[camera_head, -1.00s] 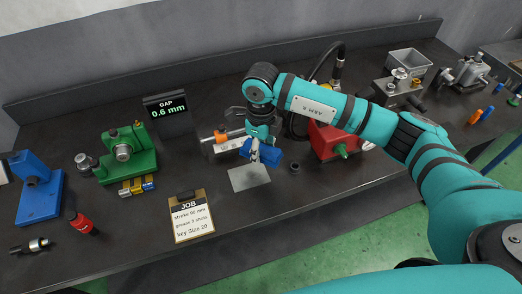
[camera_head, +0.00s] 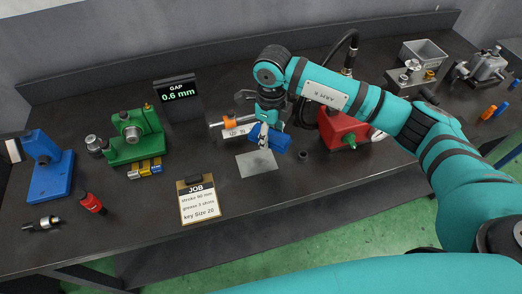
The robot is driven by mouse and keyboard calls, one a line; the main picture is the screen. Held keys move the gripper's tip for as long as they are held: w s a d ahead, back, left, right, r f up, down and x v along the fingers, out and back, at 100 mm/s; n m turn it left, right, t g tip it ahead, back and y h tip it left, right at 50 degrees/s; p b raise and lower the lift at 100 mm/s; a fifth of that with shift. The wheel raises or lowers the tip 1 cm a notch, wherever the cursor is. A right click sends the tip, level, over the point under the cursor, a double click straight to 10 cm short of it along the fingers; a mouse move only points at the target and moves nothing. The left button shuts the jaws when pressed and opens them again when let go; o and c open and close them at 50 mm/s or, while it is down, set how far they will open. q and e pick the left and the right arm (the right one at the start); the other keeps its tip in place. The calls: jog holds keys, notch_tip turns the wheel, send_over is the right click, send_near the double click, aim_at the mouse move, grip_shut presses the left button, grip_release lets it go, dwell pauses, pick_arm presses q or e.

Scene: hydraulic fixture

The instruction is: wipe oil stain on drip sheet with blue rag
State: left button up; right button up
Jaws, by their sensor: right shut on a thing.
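The drip sheet (camera_head: 256,163) is a pale grey square lying flat on the dark bench, near its middle. I cannot make out a stain on its visible part. My right gripper (camera_head: 266,143) is shut on the blue rag (camera_head: 275,138). The rag is bunched around the fingers, at the sheet's far edge; whether it touches the sheet I cannot tell. My left gripper is not in view.
A red box (camera_head: 342,132) stands right of the rag, with a small dark ring (camera_head: 303,155) before it. A silver and orange cylinder (camera_head: 232,128) lies left of the rag. The JOB clipboard (camera_head: 199,202) lies front left. A green fixture (camera_head: 135,135) stands further left.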

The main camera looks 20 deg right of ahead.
aim_at(269, 159)
jog(key=shift+f+b, duration=3.05)
jog(key=shift+f, duration=0.4)
jog(key=shift+f+b, duration=0.9)
jog(key=shift+f, duration=0.1)
jog(key=shift+a+r+b, duration=0.1)
jog(key=shift+a+b, duration=0.35)
jog(key=shift+a, duration=1.55)
jog(key=shift+f+b, duration=0.2)
jog(key=shift+b, duration=0.15)
jog(key=shift+s+d+f+b, duration=0.15)
jog(key=shift+d+b, duration=0.3)
jog(key=shift+d, duration=1.6)
